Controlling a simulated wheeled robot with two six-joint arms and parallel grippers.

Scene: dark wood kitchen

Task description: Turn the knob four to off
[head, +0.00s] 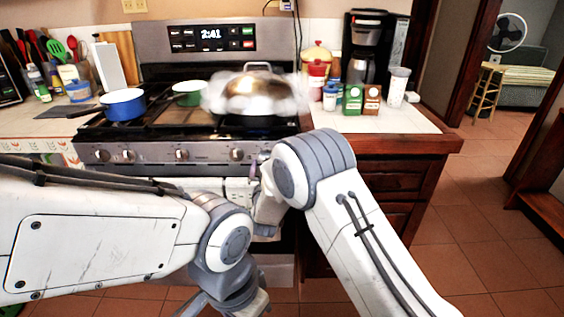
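The stove's front panel (205,153) carries a row of several round metallic knobs. One knob (102,155) is at the left end, with another (128,156) close beside it. A further knob (181,154) is near the middle, and one more (237,154) is to the right. The panel's right end is partly covered by my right arm, and I cannot tell which knob is number four. My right gripper (256,168) is close to the panel's right end, mostly hidden by its own wrist; its opening and any contact are unclear. My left gripper (226,304) hangs low at the bottom edge, away from the knobs, its fingertips not clear.
On the stovetop stand a blue pot (124,106), a green pan (189,96) and a large lidded metal pan (254,92). The right counter (385,120) holds a coffee maker (366,50), jars and spice containers. Wooden drawers (385,178) stand beside the stove. Open tiled floor (490,215) lies right.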

